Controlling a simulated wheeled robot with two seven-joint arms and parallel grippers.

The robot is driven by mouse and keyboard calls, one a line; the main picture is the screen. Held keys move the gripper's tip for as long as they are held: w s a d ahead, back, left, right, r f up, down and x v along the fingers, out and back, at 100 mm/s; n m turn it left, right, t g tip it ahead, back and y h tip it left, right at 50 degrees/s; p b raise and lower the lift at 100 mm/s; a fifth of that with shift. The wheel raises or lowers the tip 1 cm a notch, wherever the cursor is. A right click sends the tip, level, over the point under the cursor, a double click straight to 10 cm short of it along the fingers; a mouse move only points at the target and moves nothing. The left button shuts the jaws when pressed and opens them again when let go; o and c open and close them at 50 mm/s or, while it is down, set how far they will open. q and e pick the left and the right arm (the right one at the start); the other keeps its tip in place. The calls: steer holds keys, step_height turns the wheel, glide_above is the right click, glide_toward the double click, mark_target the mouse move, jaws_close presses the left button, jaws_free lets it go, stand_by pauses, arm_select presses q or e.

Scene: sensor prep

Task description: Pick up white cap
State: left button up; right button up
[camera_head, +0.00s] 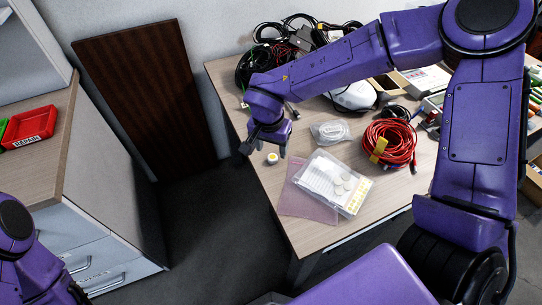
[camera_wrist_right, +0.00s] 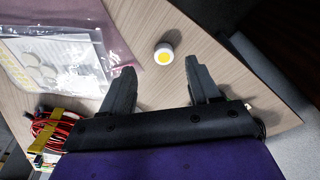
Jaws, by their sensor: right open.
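The white cap (camera_head: 272,157) is a small round white piece with a yellow centre, lying on the wooden table near its left edge. It also shows in the right wrist view (camera_wrist_right: 163,54), on bare table just beyond the fingertips and between their lines. My right gripper (camera_head: 267,150) is open and empty, over the table beside the cap. Its two grey fingers show apart in the right wrist view (camera_wrist_right: 161,72). Of my left arm, only purple links show at the lower left; its gripper is out of the picture.
A clear case (camera_head: 325,183) with round pieces lies on a pinkish sheet (camera_head: 290,203) near the cap. A clear bag (camera_head: 330,132), a red cable coil (camera_head: 402,135) and a white device (camera_head: 357,96) stand farther right. The table's left edge is close to the cap.

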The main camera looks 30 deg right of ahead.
mark_target(272, 157)
steer(key=f, duration=0.2)
steer(key=w+f, duration=0.1)
steer(key=f, duration=0.1)
steer(key=d+f, duration=0.1)
steer(key=f, duration=0.1)
steer(key=shift+w, duration=0.25)
steer(key=shift+r, duration=0.1)
steer(key=c, duration=1.1)
